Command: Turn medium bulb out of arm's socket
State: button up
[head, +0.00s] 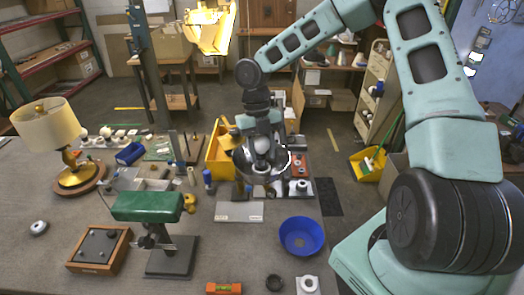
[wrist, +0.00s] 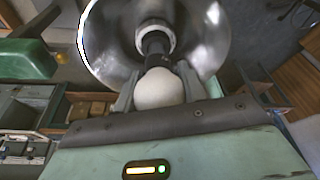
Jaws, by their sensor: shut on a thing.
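In the wrist view, the white round bulb (wrist: 160,90) sits between the two fingers of my gripper (wrist: 158,75), which is shut on it. The bulb's far end meets the dark socket (wrist: 155,44), inside a shiny metal reflector (wrist: 105,38). I cannot tell how far the bulb's base is in the socket. In the head view, the bulb (head: 262,144) shows as a pale ball below my wrist, with the reflector (head: 242,161) around it; my fingers are too small to make out there.
A yellow bin (head: 219,155) is beside the reflector. A cream-shaded lamp (head: 47,129) stands at the left.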

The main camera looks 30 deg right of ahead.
aim_at(262, 136)
jog(key=shift+r, duration=1.6)
jog(key=shift+r, duration=2)
